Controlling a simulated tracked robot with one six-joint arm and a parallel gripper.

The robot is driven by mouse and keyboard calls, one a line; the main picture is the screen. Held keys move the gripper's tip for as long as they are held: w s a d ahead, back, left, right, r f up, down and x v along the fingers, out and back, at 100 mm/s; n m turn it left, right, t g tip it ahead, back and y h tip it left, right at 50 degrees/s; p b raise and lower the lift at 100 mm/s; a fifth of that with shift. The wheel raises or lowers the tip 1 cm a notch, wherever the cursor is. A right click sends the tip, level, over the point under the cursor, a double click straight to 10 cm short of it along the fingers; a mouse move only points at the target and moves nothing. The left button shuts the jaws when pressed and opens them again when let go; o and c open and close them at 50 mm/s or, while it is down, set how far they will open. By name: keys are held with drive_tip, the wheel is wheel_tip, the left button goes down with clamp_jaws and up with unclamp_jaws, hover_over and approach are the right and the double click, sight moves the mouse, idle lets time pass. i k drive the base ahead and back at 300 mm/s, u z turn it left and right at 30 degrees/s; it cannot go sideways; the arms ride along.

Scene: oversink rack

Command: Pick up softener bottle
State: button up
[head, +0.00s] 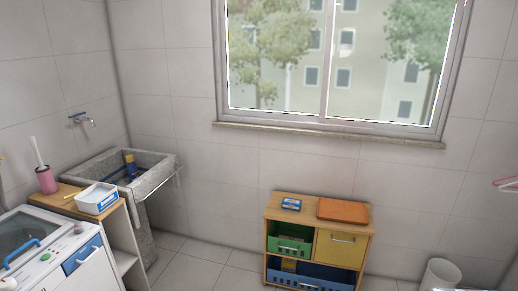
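I cannot pick out a softener bottle for certain. A dark blue object with a yellowish part (130,165) is inside the grey stone sink (161,174) at the left. It is small and partly hidden by the sink rim, so I cannot tell whether it is a bottle. My gripper is not in view.
A washing machine (75,280) stands front left. Beside it, a wooden-topped cabinet (119,214) holds a white tub (97,198) and a pink brush holder (46,181). A drawer unit (311,225) stands under the window, a white bin (441,274) at right. Floor (203,264) shows between sink and drawers.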

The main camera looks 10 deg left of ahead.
sight(132, 170)
drive_tip(key=u, duration=0.25)
drive_tip(key=i, duration=1.45)
drive_tip(key=u, duration=0.75)
drive_tip(key=i, duration=0.7)
drive_tip(key=u, duration=0.8)
drive_tip(key=i, duration=0.6)
drive_tip(key=u, duration=0.85)
drive_tip(key=i, duration=0.95)
drive_tip(key=u, duration=0.35)
